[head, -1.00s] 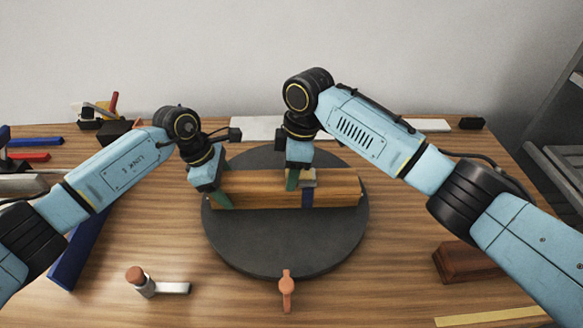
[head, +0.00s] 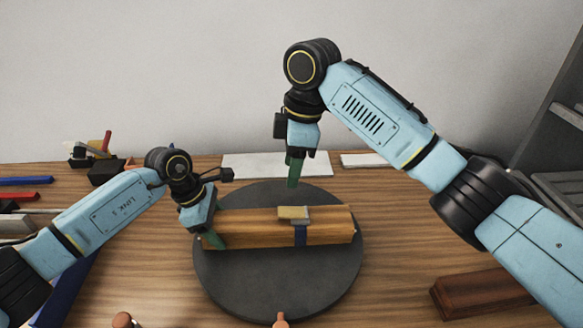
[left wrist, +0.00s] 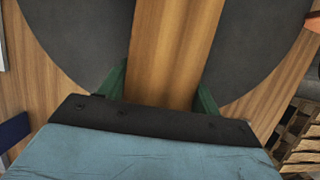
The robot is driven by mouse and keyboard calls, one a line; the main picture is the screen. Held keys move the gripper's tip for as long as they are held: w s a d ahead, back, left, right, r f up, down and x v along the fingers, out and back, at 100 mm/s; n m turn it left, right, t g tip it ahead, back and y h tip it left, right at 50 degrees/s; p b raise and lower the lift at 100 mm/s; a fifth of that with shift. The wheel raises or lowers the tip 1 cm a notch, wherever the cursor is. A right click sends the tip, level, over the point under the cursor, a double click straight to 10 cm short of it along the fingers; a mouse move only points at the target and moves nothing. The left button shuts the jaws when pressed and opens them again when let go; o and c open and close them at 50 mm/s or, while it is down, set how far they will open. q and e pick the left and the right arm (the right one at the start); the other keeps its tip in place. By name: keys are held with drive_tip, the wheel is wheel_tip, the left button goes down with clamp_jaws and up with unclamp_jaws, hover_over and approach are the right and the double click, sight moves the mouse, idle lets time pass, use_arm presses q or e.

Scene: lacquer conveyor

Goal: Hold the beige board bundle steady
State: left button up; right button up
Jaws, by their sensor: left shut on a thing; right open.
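The beige board bundle (head: 268,232) lies flat across a dark round plate (head: 262,287). My left gripper (head: 212,240) is shut on the bundle's left end. In the left wrist view its green fingers (left wrist: 160,90) stand on either side of the bundle (left wrist: 172,45). My right gripper (head: 294,178) is open and empty, above and behind the bundle, clear of the block. One finger largely hides the other.
White flat panels (head: 277,165) lie at the back of the wooden table. A dark red-brown block (head: 480,294) is at the right. A blue bar (head: 67,288) and several tools lie at the left. An orange knob (head: 281,320) sits at the plate's front edge.

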use_arm(q)
drive_tip(key=o, duration=1)
drive_tip(key=shift+c, duration=0.2)
drive_tip(key=shift+r, duration=0.1)
